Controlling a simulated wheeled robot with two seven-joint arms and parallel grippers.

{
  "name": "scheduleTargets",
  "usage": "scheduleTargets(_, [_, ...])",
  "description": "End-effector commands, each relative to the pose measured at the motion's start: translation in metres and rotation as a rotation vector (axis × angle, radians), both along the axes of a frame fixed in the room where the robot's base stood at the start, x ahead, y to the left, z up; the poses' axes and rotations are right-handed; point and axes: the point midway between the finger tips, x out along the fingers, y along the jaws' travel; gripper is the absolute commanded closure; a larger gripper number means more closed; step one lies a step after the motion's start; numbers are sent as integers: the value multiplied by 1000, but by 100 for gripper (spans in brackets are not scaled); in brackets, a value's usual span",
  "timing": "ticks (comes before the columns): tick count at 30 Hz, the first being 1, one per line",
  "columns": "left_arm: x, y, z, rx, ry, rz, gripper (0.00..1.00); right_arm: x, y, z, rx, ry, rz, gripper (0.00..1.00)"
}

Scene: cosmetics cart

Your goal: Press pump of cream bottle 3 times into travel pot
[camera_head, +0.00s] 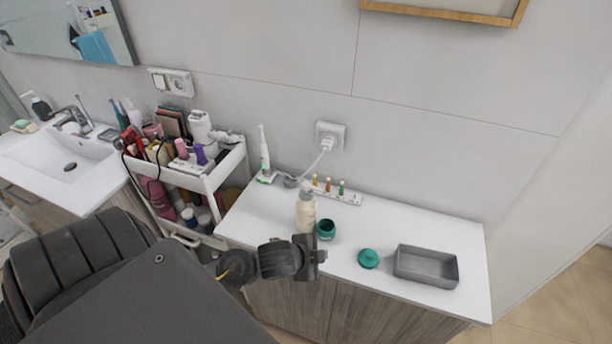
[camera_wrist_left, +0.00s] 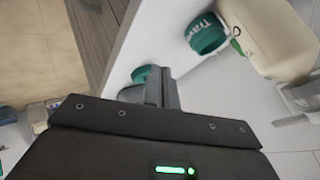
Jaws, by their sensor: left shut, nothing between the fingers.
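The cream bottle (camera_head: 306,214), pale cream with a pump on top, stands upright on the white counter. The dark green travel pot (camera_head: 326,230) stands open just right of it, close to its base. The green lid (camera_head: 368,258) lies apart on the counter, further right. My left gripper (camera_head: 316,257) is shut and empty, at the counter's front edge, in front of the bottle and pot. The left wrist view shows the gripper's fingers (camera_wrist_left: 162,88), the lettered pot (camera_wrist_left: 205,34), the bottle's body (camera_wrist_left: 268,38) and the lid (camera_wrist_left: 140,73). My right gripper is out of view.
A grey open tray (camera_head: 426,267) stands at the counter's right end. A crowded cosmetics cart (camera_head: 214,181) stands left of the counter. The counter front left of the bottle is clear.

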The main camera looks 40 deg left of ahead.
Motion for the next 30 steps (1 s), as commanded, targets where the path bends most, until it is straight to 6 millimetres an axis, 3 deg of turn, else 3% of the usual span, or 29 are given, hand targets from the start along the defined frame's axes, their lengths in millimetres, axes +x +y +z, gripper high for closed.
scheduleTargets(1, [20,3,34,76,-83,-107,100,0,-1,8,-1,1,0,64])
scheduleTargets(6, [78,16,130,455,-356,-617,100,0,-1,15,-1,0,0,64])
scheduleTargets(9, [93,40,175,698,-432,-914,100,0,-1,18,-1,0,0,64])
scheduleTargets(12, [93,73,209,880,-431,-1134,100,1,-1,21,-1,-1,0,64])
scheduleTargets(15, [86,100,231,983,-402,-1266,100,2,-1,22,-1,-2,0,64])
scheduleTargets(19, [78,121,247,1042,-370,-1350,100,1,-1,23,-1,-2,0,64])
scheduleTargets(30, [74,129,252,1060,-356,-1380,100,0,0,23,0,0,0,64])
